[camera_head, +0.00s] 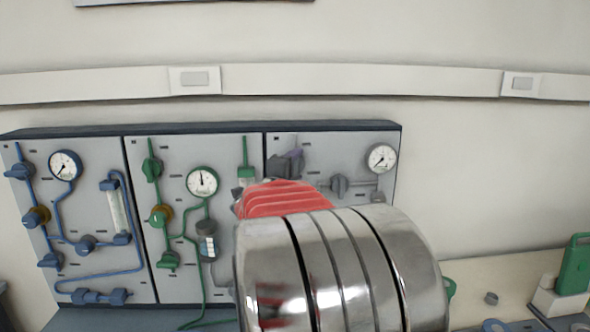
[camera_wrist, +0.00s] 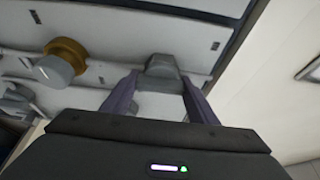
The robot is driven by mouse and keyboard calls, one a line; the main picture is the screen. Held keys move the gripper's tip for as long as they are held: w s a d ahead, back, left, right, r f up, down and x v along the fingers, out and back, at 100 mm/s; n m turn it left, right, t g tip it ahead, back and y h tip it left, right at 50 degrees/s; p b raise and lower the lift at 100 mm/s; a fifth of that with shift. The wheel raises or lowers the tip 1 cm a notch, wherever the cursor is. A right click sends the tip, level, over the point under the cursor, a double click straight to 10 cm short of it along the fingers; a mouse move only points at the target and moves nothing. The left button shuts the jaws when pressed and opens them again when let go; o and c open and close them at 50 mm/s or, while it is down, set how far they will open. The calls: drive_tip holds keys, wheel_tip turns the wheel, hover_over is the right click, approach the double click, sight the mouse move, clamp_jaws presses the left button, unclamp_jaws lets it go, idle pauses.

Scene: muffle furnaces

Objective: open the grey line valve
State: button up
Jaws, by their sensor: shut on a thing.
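The grey line panel (camera_head: 330,150) is the right section of the wall board. A grey valve knob (camera_head: 280,166) sits at its upper left, partly hidden by my gripper (camera_head: 297,158). In the wrist view, my gripper (camera_wrist: 160,88) has its two purple-grey fingers on either side of the grey knob (camera_wrist: 163,66), shut on it. The knob's full handle and its exact turn angle are hard to make out. My red and metal wrist hides the lower part of the grey panel in the head view.
Another grey valve (camera_head: 340,186) and a gauge (camera_head: 381,158) are to the right on the grey panel. Green (camera_head: 203,182) and blue (camera_head: 65,165) gauges and pipework are on the left sections. In the wrist view, a brass-collared knob (camera_wrist: 62,62) stands nearby.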

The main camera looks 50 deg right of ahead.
drive_tip(key=shift+s+d+f, duration=0.15)
drive_tip(key=o, duration=0.7)
drive_tip(key=shift+c, duration=0.2)
drive_tip(key=o, duration=0.4)
drive_tip(key=v, duration=1.4)
